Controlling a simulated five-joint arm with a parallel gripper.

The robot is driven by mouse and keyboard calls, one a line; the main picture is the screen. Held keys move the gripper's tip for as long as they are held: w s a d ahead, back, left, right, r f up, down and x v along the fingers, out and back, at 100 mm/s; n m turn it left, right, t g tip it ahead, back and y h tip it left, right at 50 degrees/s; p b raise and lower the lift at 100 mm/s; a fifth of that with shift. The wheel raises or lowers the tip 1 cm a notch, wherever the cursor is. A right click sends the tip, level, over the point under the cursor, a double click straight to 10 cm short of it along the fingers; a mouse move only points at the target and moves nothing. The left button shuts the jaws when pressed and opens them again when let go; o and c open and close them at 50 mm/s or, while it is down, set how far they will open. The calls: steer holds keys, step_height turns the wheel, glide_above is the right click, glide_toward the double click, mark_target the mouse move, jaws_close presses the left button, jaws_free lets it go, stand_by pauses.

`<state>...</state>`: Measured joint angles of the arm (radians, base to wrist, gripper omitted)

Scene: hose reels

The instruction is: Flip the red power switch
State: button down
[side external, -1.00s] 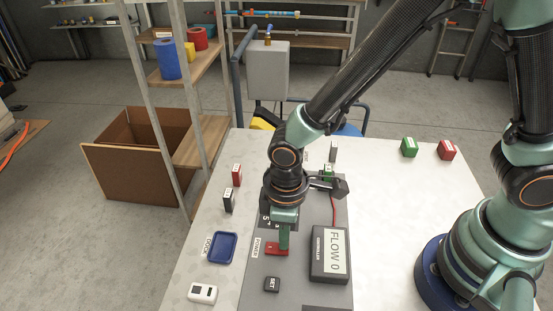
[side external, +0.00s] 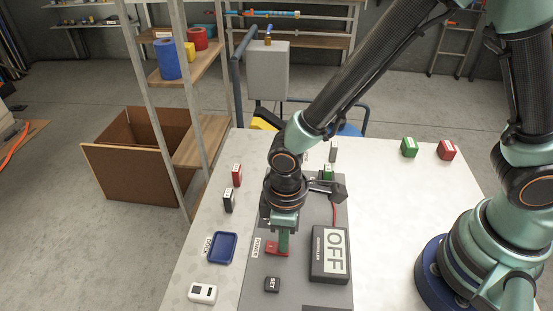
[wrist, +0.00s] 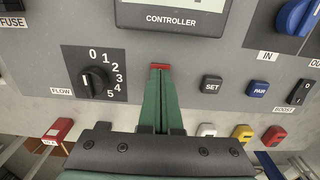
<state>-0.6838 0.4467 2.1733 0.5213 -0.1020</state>
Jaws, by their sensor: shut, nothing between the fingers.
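The red power switch (side external: 277,249) sits on the grey panel beside the POWER label. My gripper (side external: 283,247) is shut and empty, pointing down, with its green fingertips at the switch. In the wrist view my closed fingers (wrist: 160,75) reach to the red switch (wrist: 160,67) and cover most of it; only its far edge shows. Whether the tips touch it is hard to tell. The controller (side external: 330,254) right of the switch reads OFF on its display.
The SET button (side external: 272,285) is in front of the switch. A flow dial (wrist: 95,79) and a blue PAIR button (wrist: 258,88) flank my fingers. A blue dock tray (side external: 222,247) and a white device (side external: 203,293) lie left of the panel. The table's right part is mostly clear.

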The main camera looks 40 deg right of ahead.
step_height(320, 180, up, 7)
stand_by(0.8)
steer(key=w+d+r+m+t, duration=0.1)
steer(key=d+r+m, duration=0.3)
steer(key=d+r, duration=0.4)
steer(key=d+r+m+t, duration=0.4)
steer(key=d+r, duration=0.3)
steer(key=d, duration=0.6)
steer(key=shift+w+d+r+m+t, duration=0.3)
steer(key=shift+w+d+r+m, duration=0.1)
steer(key=shift+m, duration=0.1)
